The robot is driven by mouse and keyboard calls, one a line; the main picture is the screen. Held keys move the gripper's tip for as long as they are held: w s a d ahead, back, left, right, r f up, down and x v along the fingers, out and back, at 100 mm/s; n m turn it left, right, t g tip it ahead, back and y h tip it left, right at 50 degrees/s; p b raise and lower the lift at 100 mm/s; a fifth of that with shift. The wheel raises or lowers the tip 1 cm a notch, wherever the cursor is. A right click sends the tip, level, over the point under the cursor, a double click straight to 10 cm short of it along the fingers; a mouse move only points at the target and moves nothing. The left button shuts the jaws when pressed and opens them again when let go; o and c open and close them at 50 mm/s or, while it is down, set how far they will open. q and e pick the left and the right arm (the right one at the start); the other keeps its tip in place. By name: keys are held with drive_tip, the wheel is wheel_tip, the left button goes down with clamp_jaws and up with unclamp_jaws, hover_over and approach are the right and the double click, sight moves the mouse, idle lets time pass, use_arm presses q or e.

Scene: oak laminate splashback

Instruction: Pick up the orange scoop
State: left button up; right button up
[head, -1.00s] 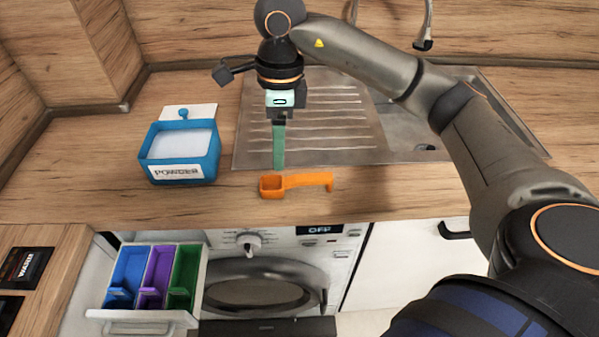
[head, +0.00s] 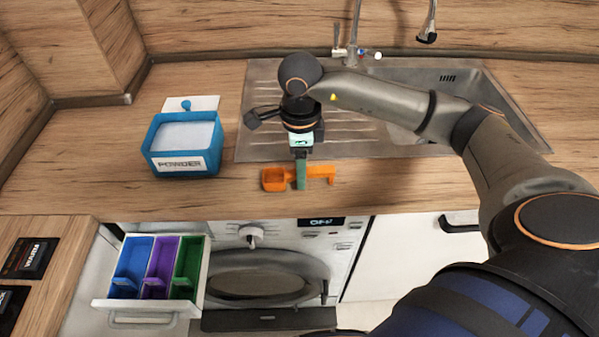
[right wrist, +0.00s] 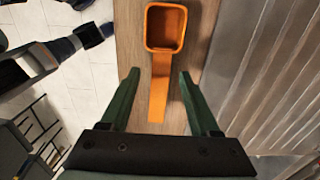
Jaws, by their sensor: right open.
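The orange scoop (head: 274,178) lies on the wooden counter, in front of the sink's drainboard. Its cup is at the left and its handle points right in the head view. My right gripper (head: 301,187) points down over the scoop, and its green fingers cover part of the handle there. In the right wrist view, the open right gripper (right wrist: 158,80) has one finger on each side of the scoop's handle (right wrist: 160,88), with gaps on both sides. The cup (right wrist: 165,27) lies beyond the fingertips. My left gripper is not in view.
A blue powder box (head: 184,165) with its lid open stands left on the counter. The sink (head: 440,90) and drainboard (head: 262,110) lie behind the scoop. Below, a detergent drawer (head: 150,303) with blue, purple and green compartments is pulled out of the washing machine (head: 265,262).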

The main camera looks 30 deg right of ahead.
drive_tip(key=shift+a+f, duration=0.1)
drive_tip(key=shift+f, duration=0.7)
drive_tip(key=shift+c, duration=0.4)
clamp_jaws()
